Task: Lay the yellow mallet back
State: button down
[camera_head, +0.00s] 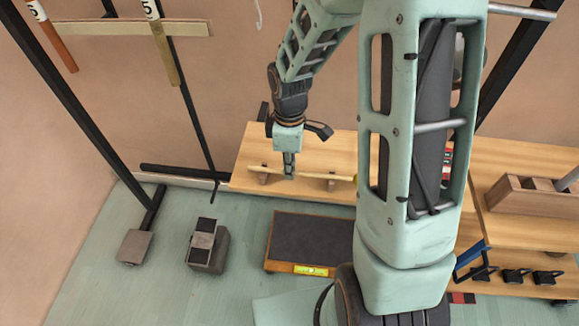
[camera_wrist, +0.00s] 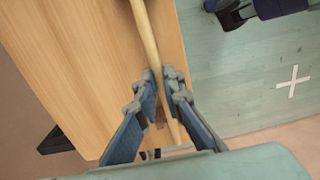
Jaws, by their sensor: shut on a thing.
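The yellow mallet (camera_head: 315,176) is a thin pale-wood stick lying roughly level along the wooden bench (camera_head: 240,179), at or just above two small wooden rests, one to the left (camera_head: 263,178) and one to the right (camera_head: 331,185). I cannot tell whether it touches them. Its right end is partly hidden behind my arm. My gripper (camera_head: 289,174) points down and is shut on the stick, between the rests. In the wrist view the mallet's stick (camera_wrist: 145,35) runs between the fingers of my gripper (camera_wrist: 164,76).
A dark-topped platform (camera_head: 312,240) and a grey pedal-like block (camera_head: 207,248) stand on the floor in front. A wooden box (camera_head: 525,199) sits on the bench at right. Hanging bars (camera_head: 162,45) are on a rack at left. A white cross (camera_wrist: 293,81) marks the floor.

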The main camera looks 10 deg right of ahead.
jog(key=shift+f, duration=0.3)
jog(key=c, duration=2)
grip_release()
jog(key=shift+o, duration=0.2)
jog(key=shift+r, duration=0.1)
notch_tip(320, 180, up, 12)
jog(key=shift+w, duration=0.15)
